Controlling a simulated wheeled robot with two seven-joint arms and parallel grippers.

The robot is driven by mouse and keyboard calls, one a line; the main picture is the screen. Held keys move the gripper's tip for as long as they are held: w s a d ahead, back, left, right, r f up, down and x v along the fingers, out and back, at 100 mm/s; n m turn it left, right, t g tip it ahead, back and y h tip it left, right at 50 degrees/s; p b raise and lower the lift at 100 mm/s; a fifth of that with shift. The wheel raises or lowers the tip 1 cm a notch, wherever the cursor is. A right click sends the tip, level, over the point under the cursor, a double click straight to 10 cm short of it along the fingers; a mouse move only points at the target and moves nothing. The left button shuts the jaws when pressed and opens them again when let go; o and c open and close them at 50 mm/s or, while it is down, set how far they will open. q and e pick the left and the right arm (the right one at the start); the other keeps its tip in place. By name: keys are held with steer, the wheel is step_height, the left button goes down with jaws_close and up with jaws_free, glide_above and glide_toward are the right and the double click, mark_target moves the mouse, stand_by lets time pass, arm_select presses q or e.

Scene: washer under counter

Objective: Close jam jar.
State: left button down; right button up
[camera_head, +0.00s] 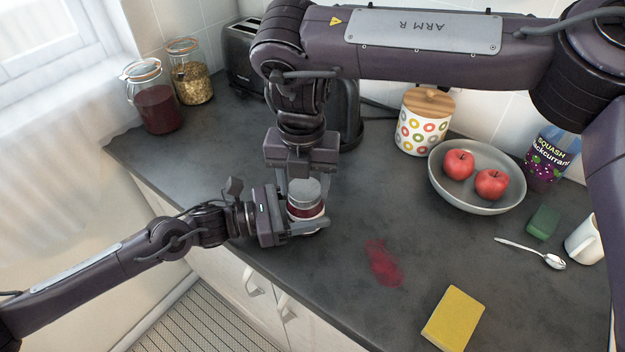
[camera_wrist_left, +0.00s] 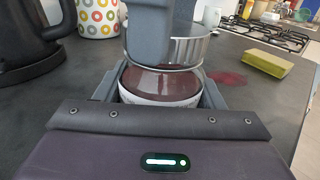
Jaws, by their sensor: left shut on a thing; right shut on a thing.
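The jam jar (camera_head: 306,212) is a small glass jar of dark red jam, upright near the counter's front edge. It also shows in the left wrist view (camera_wrist_left: 160,84). My left gripper (camera_head: 300,222) is shut around the jar's body from the left. The silver lid (camera_head: 305,189) is at the jar's mouth, and its rim shows in the left wrist view (camera_wrist_left: 187,51). My right gripper (camera_head: 302,178) reaches down from above and is shut on the lid. I cannot tell whether the lid touches the jar or sits slightly above it.
A red smear (camera_head: 383,263) and a yellow sponge (camera_head: 454,318) lie to the right. A bowl (camera_head: 475,204) of apples, a patterned canister (camera_head: 422,125) and a spoon (camera_head: 532,253) are farther right. A dark kettle (camera_head: 347,112) stands behind my right gripper.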

arm_select(q)
steer(key=shift+r, duration=0.1)
arm_select(e)
steer(key=m, duration=0.4)
steer(key=shift+m, duration=0.4)
steer(key=m, duration=0.5)
steer(key=shift+w+d, duration=0.1)
steer(key=shift+d, duration=0.05)
steer(key=o, duration=1.1)
steer(key=shift+c, duration=0.2)
steer(key=shift+r, duration=2.25)
steer(key=shift+c, duration=0.3)
